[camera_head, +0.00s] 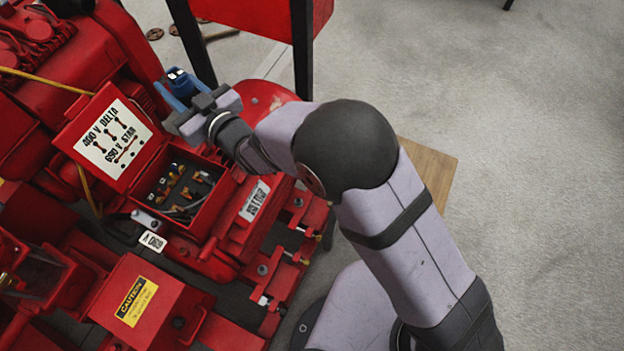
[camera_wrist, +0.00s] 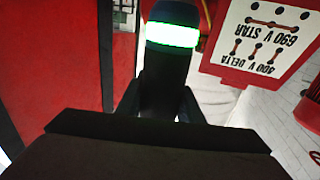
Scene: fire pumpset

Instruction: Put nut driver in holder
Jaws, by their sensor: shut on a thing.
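My gripper (camera_head: 184,101) is raised beside the open red terminal box in the head view. In the wrist view, my gripper (camera_wrist: 160,100) is shut on a dark upright tool, the nut driver (camera_wrist: 168,72). It has a bright white-green band and a blue end that reaches the top edge of the picture. In the head view, a blue part with small pale spots, likely the nut driver (camera_head: 181,84), shows at the gripper's end. Its lower part is hidden. I cannot make out the holder in either view.
The red terminal box (camera_head: 180,190) stands open, with its labelled lid (camera_head: 112,135) raised. It also shows in the wrist view (camera_wrist: 266,35). A red panel on black legs (camera_head: 303,45) stands behind my gripper. Red pump machinery fills the left; grey floor (camera_head: 540,180) is clear at right.

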